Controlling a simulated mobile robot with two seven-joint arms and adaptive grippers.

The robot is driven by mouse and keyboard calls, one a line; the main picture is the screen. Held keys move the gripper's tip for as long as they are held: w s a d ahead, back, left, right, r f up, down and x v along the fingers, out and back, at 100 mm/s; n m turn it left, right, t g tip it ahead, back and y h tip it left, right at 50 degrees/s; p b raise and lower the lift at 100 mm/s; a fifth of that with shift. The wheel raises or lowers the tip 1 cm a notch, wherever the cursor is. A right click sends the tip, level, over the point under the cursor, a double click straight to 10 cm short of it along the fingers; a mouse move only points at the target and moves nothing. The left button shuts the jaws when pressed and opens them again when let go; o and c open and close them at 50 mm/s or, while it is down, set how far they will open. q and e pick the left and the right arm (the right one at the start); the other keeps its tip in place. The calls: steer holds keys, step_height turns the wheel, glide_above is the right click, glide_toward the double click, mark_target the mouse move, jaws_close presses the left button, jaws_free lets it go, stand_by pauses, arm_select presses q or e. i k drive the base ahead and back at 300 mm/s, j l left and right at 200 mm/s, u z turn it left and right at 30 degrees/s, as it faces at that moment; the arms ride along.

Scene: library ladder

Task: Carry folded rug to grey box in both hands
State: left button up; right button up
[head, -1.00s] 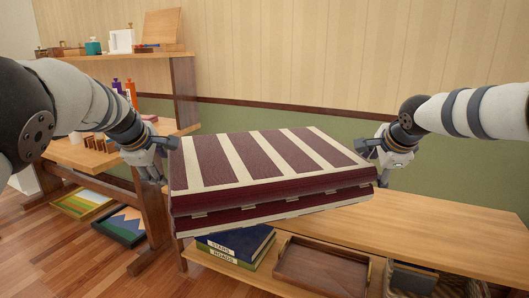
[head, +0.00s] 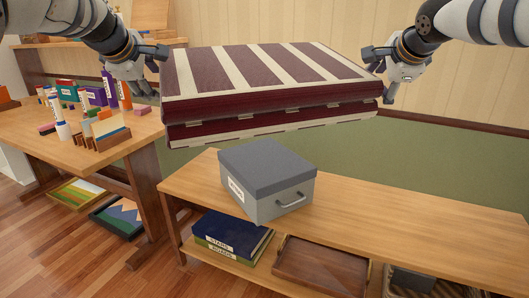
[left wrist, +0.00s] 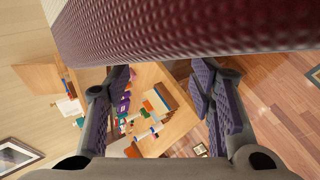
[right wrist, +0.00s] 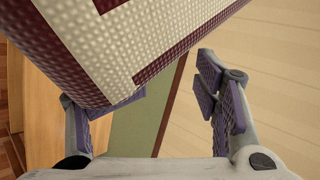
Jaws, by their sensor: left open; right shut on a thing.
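The folded rug (head: 270,75), maroon with cream stripes, is in the air, roughly level, above and behind-looking over the grey box (head: 265,170). The box is lidded, with a handle and label, and stands on the low wooden bench. My left gripper (head: 155,72) is at the rug's left end, its fingers spread; in the left wrist view the maroon rug (left wrist: 190,30) crosses the top. My right gripper (head: 380,80) is shut on the rug's right end; the rug's corner (right wrist: 130,45) fills the upper left of the right wrist view. Exact finger contact is partly hidden.
The bench top (head: 400,210) is clear right of the box. Its lower shelf holds blue and green books (head: 230,240) and a wooden tray (head: 320,268). A table (head: 60,145) with bottles and small items stands at left, with framed pictures (head: 120,218) below.

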mark_target(266, 157)
steer(key=i, duration=1)
